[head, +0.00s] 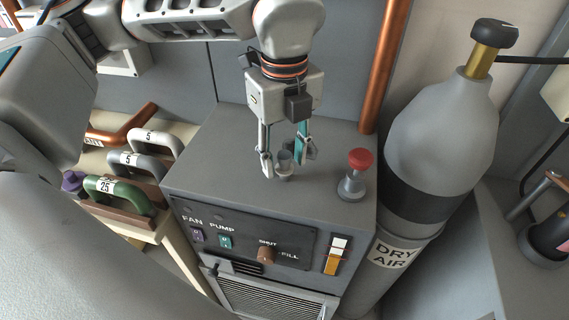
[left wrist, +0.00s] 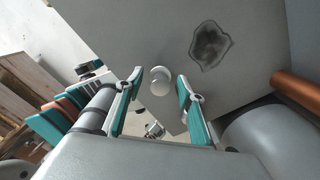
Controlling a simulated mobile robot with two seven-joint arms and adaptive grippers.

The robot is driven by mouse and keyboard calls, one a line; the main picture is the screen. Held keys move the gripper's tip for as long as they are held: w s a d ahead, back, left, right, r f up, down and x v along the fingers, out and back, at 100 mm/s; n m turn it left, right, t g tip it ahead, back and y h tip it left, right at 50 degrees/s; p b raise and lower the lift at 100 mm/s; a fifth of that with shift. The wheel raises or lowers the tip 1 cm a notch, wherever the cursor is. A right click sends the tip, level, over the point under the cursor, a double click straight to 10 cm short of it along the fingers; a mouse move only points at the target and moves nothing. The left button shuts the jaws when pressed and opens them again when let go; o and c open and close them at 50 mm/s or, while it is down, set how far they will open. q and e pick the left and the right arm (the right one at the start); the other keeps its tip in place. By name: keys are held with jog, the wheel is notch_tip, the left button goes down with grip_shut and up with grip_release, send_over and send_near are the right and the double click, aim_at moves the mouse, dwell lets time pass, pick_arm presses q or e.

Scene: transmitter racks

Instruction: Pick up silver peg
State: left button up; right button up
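The silver peg (head: 285,161) is a short grey cylinder standing upright on top of the grey cabinet (head: 220,150). It also shows end-on as a pale round shape in the left wrist view (left wrist: 160,80). My left gripper (head: 286,165) points down over the cabinet with one finger on each side of the peg. In the left wrist view the fingers (left wrist: 158,84) are spread, with a gap visible between each and the peg. My right gripper is in neither view.
A red-topped peg (head: 356,173) stands on the cabinet right of my left gripper. A grey gas cylinder (head: 440,140) and a copper pipe (head: 385,65) rise at the right. Several handled weights (head: 135,170) sit at the left. A dark patch (left wrist: 210,45) marks the cabinet top.

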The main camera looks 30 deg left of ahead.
pick_arm(q)
grip_shut()
